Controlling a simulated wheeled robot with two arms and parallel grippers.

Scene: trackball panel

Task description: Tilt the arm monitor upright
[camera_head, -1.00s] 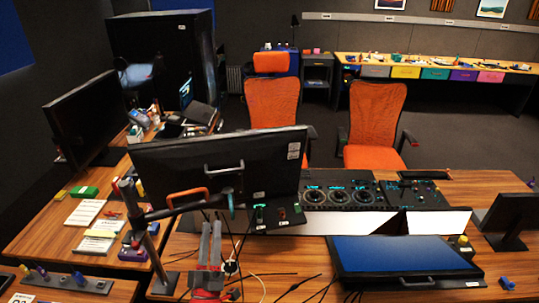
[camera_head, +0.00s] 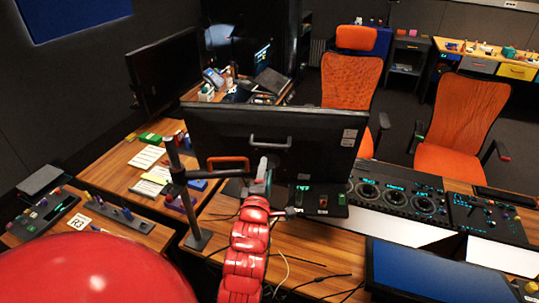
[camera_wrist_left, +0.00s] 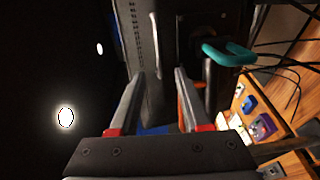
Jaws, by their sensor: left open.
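The arm monitor (camera_head: 310,128) shows its black back in the head view, with a grey handle on it. It hangs on a dark pole stand (camera_head: 180,185) at its left. An orange handle (camera_head: 228,159) and a teal handle (camera_wrist_left: 228,54) are near the mount. My left gripper (camera_head: 262,166) is in front of the monitor's lower back, right of the orange handle. In the wrist view its two grey fingers (camera_wrist_left: 158,76) are apart with nothing held between them. The monitor's exact tilt is hard to tell. My right gripper is out of view.
A control panel (camera_head: 395,198) with round dials lies right of the monitor. A flat blue screen (camera_head: 430,275) lies at lower right. Loose cables (camera_head: 310,283) cross the desk in front. Another monitor (camera_head: 165,68) stands at the left, near papers and small blocks.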

